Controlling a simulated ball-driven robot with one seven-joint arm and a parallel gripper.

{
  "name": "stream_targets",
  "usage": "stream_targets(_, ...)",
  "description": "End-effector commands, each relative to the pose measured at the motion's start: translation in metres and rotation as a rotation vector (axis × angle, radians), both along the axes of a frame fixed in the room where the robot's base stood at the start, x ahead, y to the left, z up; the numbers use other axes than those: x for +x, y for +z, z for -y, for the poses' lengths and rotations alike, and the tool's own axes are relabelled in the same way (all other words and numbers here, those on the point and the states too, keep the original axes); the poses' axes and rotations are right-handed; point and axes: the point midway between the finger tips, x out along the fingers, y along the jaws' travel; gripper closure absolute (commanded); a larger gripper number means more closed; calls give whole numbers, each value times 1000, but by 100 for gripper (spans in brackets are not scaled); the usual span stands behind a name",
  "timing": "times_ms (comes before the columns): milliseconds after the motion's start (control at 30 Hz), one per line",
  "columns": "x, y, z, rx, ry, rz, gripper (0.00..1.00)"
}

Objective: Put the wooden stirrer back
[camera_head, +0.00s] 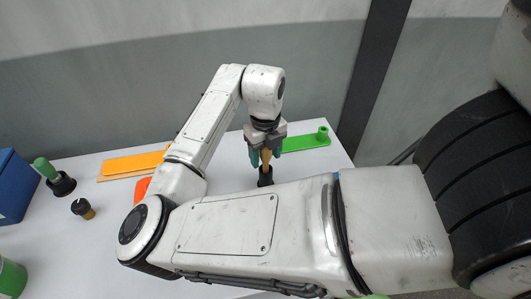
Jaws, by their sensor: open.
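My gripper (262,156) points down over the white table in the head view, with its teal fingers apart. A tan-orange stick (265,156), which looks like the wooden stirrer, stands roughly upright between or just in front of the fingers. Its lower end meets a small black holder (265,178) on the table. I cannot tell whether the stick is fully seated in the holder or whether a finger touches it. My own arm hides the table in front of the holder.
A green board with a knob (308,141) lies behind right. An orange board (132,163) lies left. Farther left are a blue box (14,186), a green-handled tool in a black holder (62,185), a black-and-yellow piece (82,208) and a green can (10,276).

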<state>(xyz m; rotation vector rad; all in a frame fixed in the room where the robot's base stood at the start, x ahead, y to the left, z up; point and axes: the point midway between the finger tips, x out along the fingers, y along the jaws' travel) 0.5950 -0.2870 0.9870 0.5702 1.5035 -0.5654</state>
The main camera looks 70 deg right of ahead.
Motion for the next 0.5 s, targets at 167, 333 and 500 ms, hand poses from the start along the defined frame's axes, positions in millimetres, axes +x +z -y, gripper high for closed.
stream_targets(167,0,2,0,0,0,0,41)
stream_targets(333,1,17,1,-3,-2,2,41)
stream_targets(500,1,50,1,-3,-3,3,41)
